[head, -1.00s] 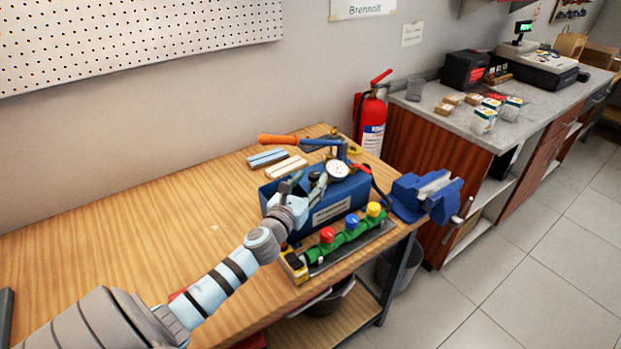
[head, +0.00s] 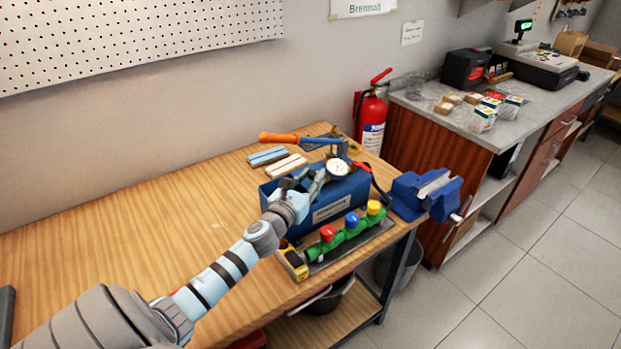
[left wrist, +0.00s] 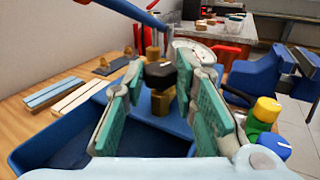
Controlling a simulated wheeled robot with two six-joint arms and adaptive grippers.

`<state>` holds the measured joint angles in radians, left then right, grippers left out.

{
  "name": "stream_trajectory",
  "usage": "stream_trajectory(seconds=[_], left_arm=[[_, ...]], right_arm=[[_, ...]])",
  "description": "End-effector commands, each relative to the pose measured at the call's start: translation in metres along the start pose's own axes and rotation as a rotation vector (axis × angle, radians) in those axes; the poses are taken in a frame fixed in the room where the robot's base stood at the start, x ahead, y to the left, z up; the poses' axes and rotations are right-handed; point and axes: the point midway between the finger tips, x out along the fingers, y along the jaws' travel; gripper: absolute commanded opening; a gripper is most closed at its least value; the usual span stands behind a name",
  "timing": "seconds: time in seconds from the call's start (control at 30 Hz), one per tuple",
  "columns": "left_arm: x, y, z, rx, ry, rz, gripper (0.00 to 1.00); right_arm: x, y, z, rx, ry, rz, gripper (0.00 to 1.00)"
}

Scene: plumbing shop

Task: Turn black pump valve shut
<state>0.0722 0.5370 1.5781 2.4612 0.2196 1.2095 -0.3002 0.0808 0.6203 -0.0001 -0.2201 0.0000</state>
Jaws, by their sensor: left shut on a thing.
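The blue test pump (head: 335,205) stands on the wooden bench, with an orange-handled lever (head: 280,138) and a round white gauge (head: 337,168). The black pump valve (left wrist: 160,74) is a dark knob with a pale mark on top, seated on brass fittings (left wrist: 162,102) in the left wrist view. In the head view the left gripper (head: 308,184) hides the knob. My right gripper is not in view.
A green manifold (head: 345,236) with red, blue and yellow knobs lies in front of the pump. A yellow tape measure (head: 292,263) sits beside it. A blue vise (head: 425,194) is at the bench's right edge.

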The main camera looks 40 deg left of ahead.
Motion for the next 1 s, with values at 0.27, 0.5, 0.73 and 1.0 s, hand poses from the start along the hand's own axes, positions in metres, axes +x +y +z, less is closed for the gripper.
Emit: stream_trajectory(seconds=[0.27,0.5,0.73,1.0], left_arm=[[0.001,0.004,0.001,0.004,-0.002,-0.147,0.0],[0.003,0.01,-0.004,0.005,-0.003,-0.357,0.0],[0.006,0.015,-0.007,0.004,-0.007,-0.574,0.0],[0.01,0.02,-0.009,0.001,-0.009,-0.803,0.0]], right_arm=[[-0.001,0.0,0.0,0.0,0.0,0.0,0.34],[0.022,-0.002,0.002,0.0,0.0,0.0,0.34],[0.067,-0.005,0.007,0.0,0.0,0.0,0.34],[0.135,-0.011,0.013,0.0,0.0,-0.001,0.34]])
